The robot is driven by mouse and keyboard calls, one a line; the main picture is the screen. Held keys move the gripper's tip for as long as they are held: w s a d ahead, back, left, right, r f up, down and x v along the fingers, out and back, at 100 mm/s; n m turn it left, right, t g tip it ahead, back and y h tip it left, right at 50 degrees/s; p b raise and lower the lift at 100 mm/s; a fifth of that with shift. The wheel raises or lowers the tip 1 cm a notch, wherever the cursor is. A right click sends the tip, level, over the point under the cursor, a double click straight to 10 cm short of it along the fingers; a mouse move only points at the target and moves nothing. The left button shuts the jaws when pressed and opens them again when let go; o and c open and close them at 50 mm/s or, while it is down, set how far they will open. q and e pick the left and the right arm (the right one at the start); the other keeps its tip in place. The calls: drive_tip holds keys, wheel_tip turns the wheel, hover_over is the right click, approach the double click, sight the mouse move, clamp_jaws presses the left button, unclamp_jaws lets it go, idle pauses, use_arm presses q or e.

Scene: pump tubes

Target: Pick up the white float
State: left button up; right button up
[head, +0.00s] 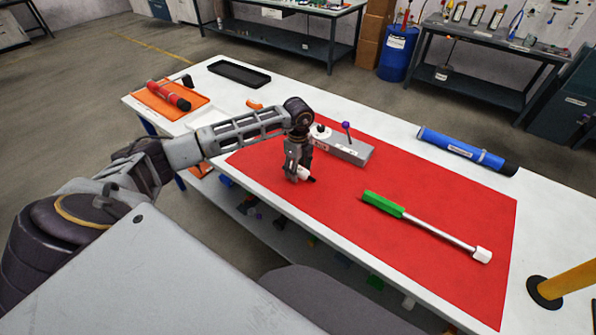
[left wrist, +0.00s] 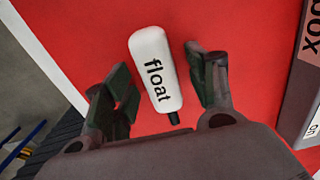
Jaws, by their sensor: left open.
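The white float (left wrist: 156,70) lies on the red mat (left wrist: 100,20), labelled "float", with a short black tip at its lower end. In the left wrist view it lies between the two open fingers of my left gripper (left wrist: 158,90), with gaps on both sides. In the head view the float (head: 303,174) shows as a small white piece at my left gripper (head: 298,176), which points down near the mat's left edge. The gripper partly hides the float there. My right gripper is in neither view.
A grey box (head: 352,152) with a purple-topped stick stands just behind the gripper. A green-handled rod (head: 425,222) lies to the right on the mat. A blue tube (head: 467,150) lies along the back edge, and an orange tray (head: 170,102) with a red tube sits far left.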

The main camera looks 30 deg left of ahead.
use_arm(q)
drive_tip(key=c, duration=1.1)
drive_tip(key=shift+r, duration=0.45)
wheel_tip(320, 180, up, 3)
drive_tip(key=shift+f, duration=0.1)
wheel_tip(320, 180, up, 5)
drive_tip(key=shift+f, duration=0.1)
drive_tip(key=shift+r, duration=0.75)
drive_tip(key=shift+f, duration=0.1)
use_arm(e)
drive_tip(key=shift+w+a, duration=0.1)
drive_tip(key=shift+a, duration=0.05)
